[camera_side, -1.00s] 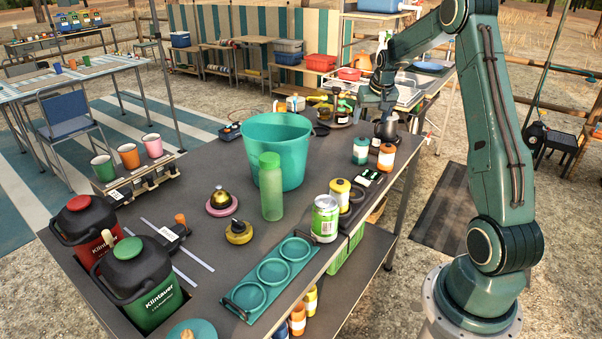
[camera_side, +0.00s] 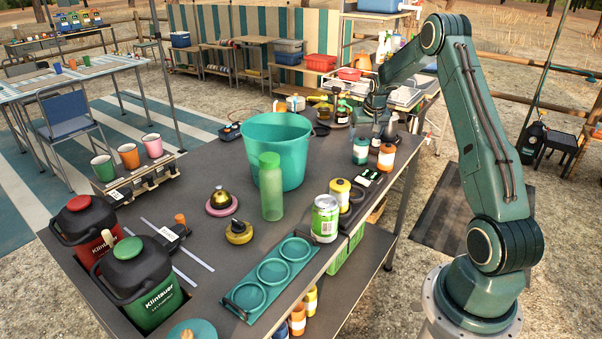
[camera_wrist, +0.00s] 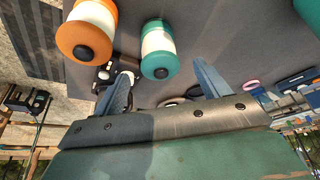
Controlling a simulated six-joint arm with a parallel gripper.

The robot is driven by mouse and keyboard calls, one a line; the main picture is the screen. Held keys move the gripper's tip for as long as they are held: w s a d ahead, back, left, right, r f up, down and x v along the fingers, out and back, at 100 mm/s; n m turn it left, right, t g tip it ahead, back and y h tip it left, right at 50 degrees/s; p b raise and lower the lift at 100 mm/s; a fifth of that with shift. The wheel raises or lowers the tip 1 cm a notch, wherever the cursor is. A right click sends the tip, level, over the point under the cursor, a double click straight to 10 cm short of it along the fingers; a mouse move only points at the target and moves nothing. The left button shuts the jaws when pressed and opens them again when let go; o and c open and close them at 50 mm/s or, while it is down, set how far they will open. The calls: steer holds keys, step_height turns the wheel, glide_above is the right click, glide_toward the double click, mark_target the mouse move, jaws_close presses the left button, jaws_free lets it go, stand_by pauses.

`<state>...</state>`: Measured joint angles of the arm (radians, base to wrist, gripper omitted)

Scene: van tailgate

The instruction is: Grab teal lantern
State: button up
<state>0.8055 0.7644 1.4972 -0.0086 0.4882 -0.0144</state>
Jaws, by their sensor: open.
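The teal lantern, a teal and white cylinder (camera_side: 361,151), stands upright on the dark table near its far right edge. In the wrist view the teal lantern (camera_wrist: 158,50) is seen from above, just beyond the open fingers and roughly in line with the gap. My gripper (camera_wrist: 165,82) is open with nothing between its fingers. In the side view my gripper (camera_side: 378,118) is low, behind the teal lantern; its fingertips are hard to make out there. An orange and white lantern (camera_side: 386,157) stands close to the right of it and also shows in the wrist view (camera_wrist: 88,32).
A large teal bucket (camera_side: 277,140) and a green bottle (camera_side: 271,187) stand left of the lanterns. A yellow canister (camera_side: 340,193) and a green can (camera_side: 325,218) are nearer the front. Dark items (camera_side: 335,112) crowd the table behind.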

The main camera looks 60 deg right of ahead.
mark_target(363, 139)
steer(key=shift+f, duration=0.1)
steer(key=shift+x, duration=2.6)
steer(key=c, duration=1.1)
steer(key=shift+c, duration=0.2)
step_height(363, 139, up, 20)
